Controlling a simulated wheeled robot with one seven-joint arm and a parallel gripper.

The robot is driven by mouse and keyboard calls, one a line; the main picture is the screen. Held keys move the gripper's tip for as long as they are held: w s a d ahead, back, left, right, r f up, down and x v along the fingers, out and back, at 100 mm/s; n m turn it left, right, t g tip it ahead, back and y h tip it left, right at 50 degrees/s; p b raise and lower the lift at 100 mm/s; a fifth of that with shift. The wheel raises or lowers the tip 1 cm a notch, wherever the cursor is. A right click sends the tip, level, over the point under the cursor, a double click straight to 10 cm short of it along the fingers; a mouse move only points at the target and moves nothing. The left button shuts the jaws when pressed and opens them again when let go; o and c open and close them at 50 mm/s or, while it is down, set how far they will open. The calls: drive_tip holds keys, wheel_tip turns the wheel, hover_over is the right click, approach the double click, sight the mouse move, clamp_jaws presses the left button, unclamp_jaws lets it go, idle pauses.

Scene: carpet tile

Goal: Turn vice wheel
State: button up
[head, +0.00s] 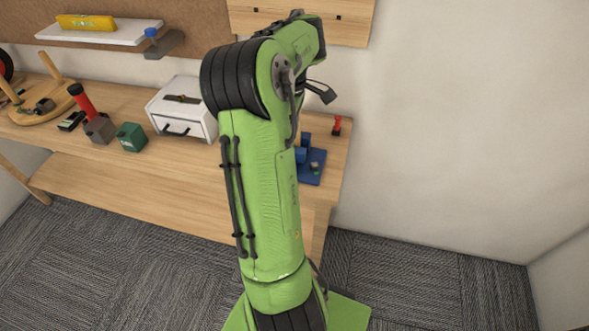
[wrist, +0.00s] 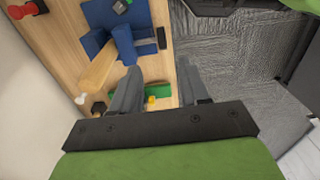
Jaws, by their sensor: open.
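A blue vice (head: 311,165) is bolted or set on the right end of the workbench, partly hidden behind my arm in the head view. I cannot clearly make out the wheel. My gripper (wrist: 160,92) is open and empty, its two grey fingers apart. The fingers point toward the bench edge below the vice in the picture and appear clear of it. In the head view my arm mostly hides the gripper.
A red and black object (head: 337,124) stands behind the vice. The bench (head: 180,205) also holds a white drawer box (head: 184,105), a green block (head: 131,138), a grey hexagonal piece and a red-handled tool. A shelf hangs above. Carpet (head: 420,270) lies free at right.

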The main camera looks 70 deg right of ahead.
drive_tip(key=f+b, duration=0.1)
drive_tip(key=f, duration=0.4)
drive_tip(key=f+b, duration=0.1)
drive_tip(key=f, duration=0.4)
drive_tip(key=f+b, duration=0.2)
drive_tip(key=f, duration=0.3)
drive_tip(key=shift+w+a+f, duration=0.3)
drive_tip(key=shift+a+f, duration=0.05)
drive_tip(key=shift+f, duration=0.05)
drive_tip(key=shift+c, duration=0.4)
clamp_jaws()
drive_tip(key=shift+r, duration=0.1)
